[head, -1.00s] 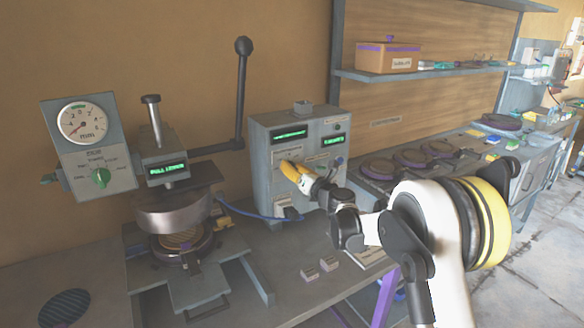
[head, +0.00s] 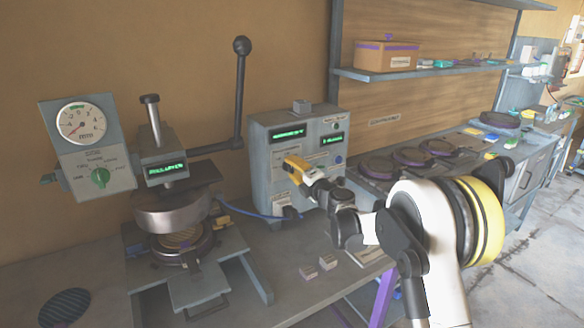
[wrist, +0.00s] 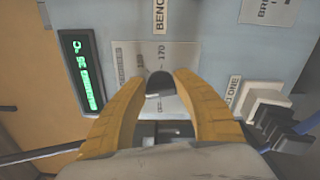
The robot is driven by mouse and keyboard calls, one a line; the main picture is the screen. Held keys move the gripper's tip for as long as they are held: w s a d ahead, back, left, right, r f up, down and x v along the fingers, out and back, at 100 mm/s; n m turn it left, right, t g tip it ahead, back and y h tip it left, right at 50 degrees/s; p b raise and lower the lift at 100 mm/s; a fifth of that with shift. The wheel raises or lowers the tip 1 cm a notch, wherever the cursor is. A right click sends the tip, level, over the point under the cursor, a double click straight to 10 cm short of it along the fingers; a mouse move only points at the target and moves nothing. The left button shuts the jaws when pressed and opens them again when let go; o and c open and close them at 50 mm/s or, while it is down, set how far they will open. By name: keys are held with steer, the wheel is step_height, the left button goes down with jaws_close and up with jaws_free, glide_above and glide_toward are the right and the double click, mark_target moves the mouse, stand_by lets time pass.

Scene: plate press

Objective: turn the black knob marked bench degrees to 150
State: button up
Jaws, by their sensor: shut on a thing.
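My gripper (head: 293,164) reaches the front of the grey control box (head: 262,165) on the bench in the head view. In the wrist view my gripper's yellow fingers (wrist: 162,82) are shut on a small dark knob (wrist: 159,84), one finger on each side. The pale label plate (wrist: 140,60) behind the knob shows "170" beside it. A partly visible label reading "BENC" (wrist: 160,14) sits above. A green display (wrist: 84,72) is to the left of the knob; its text is not legible. The knob's pointer cannot be made out, and the fingers hide the knob in the head view.
A press (head: 172,212) with a long upright lever (head: 240,100) and a dial gauge (head: 82,125) stands left of the box. Pale blocks (head: 327,262) lie on the bench in front. Dark round plates (head: 412,157) lie to the right. A blue cable (head: 245,213) runs between press and box.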

steer(key=m, duration=0.5)
steer(key=shift+f+m, duration=0.1)
steer(key=shift+m, duration=0.2)
steer(key=m, duration=0.5)
steer(key=shift+f, duration=0.15)
steer(key=shift+m, duration=0.4)
steer(key=o, duration=1.2)
steer(key=shift+a, duration=0.1)
steer(key=shift+s, duration=0.15)
steer(key=v, duration=1.2)
